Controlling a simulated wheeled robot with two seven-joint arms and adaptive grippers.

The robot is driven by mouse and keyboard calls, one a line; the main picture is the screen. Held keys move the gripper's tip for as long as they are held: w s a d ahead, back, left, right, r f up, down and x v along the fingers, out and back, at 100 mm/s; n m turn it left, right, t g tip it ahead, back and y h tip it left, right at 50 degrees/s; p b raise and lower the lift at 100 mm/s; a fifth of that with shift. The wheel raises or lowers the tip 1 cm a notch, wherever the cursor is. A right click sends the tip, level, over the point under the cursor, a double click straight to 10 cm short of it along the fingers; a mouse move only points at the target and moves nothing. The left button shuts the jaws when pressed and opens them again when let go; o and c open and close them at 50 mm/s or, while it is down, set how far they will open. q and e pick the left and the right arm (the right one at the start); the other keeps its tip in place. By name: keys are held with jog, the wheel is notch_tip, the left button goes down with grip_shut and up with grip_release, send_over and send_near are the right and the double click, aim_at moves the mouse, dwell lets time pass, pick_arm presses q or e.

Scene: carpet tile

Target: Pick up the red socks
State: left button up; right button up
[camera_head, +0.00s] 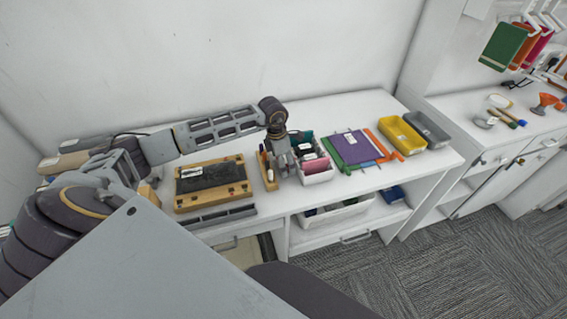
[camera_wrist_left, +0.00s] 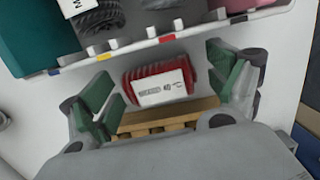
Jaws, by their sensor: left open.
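The red socks (camera_wrist_left: 150,73), a ribbed red bundle with a white printed label, show in the left wrist view. They lie between the green-padded fingers of my left gripper (camera_wrist_left: 163,88), with a visible gap on both sides. The left gripper is open and touches neither end of the bundle. In the head view the left gripper (camera_head: 279,158) points down over the white table, and I cannot make out the socks there. My right gripper is not in view.
A white divided box (camera_head: 317,175) with several items stands just beside the gripper. A wooden holder (camera_head: 268,178) is close on its other side. A wooden tray with a dark slab (camera_head: 213,183), a purple book (camera_head: 350,146) and a yellow bin (camera_head: 402,134) share the table (camera_head: 430,163).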

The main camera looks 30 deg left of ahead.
pick_arm(q)
jog(key=shift+c, duration=0.5)
jog(key=c, duration=1)
jog(key=shift+r, duration=0.1)
jog(key=shift+r, duration=0.5)
notch_tip(320, 180, up, 9)
jog(key=shift+f+b, duration=0.1)
jog(key=shift+b, duration=0.75)
